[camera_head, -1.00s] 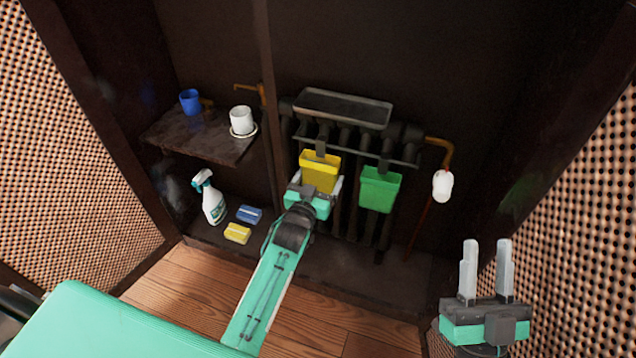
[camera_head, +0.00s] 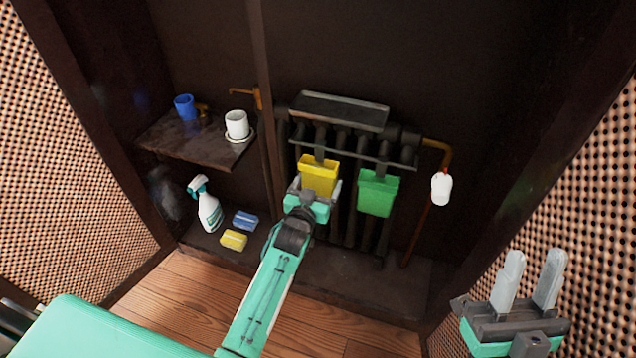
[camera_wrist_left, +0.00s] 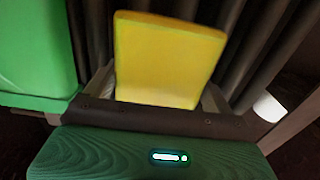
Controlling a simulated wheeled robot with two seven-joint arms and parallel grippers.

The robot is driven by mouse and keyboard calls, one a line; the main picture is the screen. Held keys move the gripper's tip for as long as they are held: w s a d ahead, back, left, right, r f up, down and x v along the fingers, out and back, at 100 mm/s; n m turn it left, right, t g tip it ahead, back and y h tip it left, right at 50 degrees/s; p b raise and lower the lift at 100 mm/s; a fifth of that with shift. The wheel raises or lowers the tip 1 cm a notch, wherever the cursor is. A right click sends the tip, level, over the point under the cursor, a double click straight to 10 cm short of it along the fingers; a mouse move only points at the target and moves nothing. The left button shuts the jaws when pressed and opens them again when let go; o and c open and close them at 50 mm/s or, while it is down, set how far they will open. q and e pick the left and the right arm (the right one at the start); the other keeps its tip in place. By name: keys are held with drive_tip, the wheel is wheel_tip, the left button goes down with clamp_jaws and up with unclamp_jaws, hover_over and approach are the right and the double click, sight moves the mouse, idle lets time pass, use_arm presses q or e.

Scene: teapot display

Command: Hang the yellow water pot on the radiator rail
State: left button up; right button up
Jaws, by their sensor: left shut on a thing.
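The yellow water pot (camera_head: 318,174) is upright in front of the radiator, with a dark hook piece (camera_head: 320,153) above its back rim at the height of the radiator rail (camera_head: 350,157). I cannot tell whether the hook rests on the rail. My left gripper (camera_head: 316,186) is shut on the pot from the front, one finger on each side. The left wrist view shows the yellow pot (camera_wrist_left: 168,60) between the fingers. My right gripper (camera_head: 532,278) is open and empty at the lower right, away from the pot.
A green pot (camera_head: 378,194) hangs close to the right of the yellow one. The shelf (camera_head: 170,142) at left bears a blue cup (camera_head: 185,107) and a white cup (camera_head: 237,125). A spray bottle (camera_head: 207,205) and two sponges stand below. A white bottle (camera_head: 441,188) hangs at right.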

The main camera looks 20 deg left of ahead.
idle(0.3)
use_arm(q)
drive_tip(key=o, duration=0.7)
